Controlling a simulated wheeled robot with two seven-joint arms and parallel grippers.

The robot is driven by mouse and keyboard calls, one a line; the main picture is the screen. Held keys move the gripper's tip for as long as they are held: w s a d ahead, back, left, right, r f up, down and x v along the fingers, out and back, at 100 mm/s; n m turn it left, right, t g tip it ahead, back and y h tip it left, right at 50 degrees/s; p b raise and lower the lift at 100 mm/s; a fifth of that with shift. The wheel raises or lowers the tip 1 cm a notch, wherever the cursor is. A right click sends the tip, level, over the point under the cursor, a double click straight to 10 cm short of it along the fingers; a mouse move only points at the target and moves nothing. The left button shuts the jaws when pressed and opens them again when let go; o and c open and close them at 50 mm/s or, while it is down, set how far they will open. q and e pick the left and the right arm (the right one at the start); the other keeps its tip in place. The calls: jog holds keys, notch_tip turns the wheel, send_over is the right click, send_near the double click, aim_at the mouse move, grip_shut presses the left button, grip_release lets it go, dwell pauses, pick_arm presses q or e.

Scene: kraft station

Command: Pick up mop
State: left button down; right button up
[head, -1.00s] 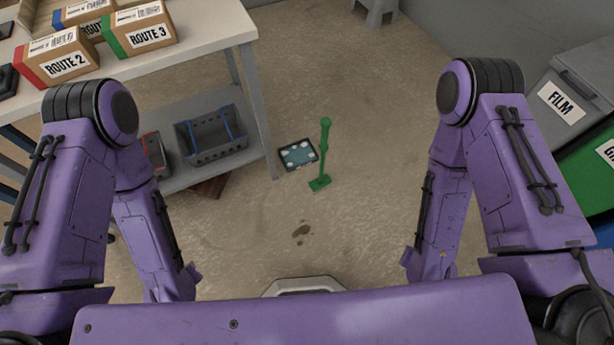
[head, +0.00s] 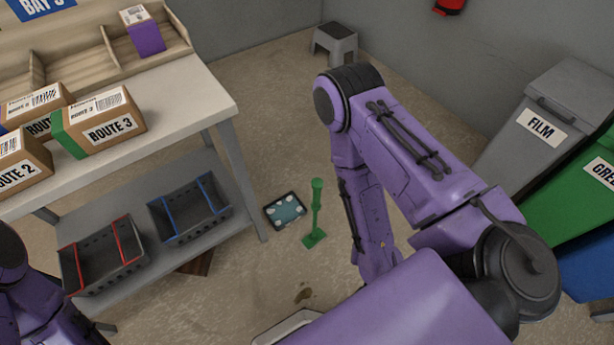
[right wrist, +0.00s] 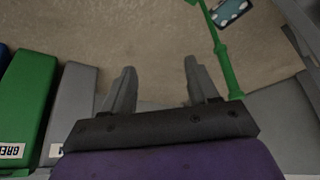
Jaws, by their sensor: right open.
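The green mop (head: 316,212) stands upright on the floor right of the workbench, its flat head at the bottom and its handle upward. My left gripper is not in view.
A dark tray with a teal patterned top (head: 285,211) lies beside the mop. The workbench (head: 200,98) holds route boxes, with crates (head: 190,210) on its lower shelf. A grey stool (head: 334,46) stands behind. Bins (head: 540,130) line the right. Floor behind the mop is clear.

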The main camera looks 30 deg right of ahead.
jog(key=w+a+f+m+t+b, duration=0.2)
jog(key=w+f+m+t+b, duration=0.2)
jog(key=w+f+m+b, duration=0.45)
jog(key=m+t+h+b, duration=0.7)
jog(key=m+b, duration=1.6)
jog(key=m, duration=0.3)
send_near(316, 202)
jog(key=w, duration=0.1)
jog(key=shift+m, duration=0.25)
jog(key=b+x, duration=0.1)
jog(key=x, duration=0.4)
jog(key=b+x, duration=0.1)
jog(key=x, duration=0.4)
jog(key=shift+w+d, duration=0.15)
jog(key=shift+d, duration=0.35)
jog(key=shift+r, duration=0.1)
jog(key=c, duration=1)
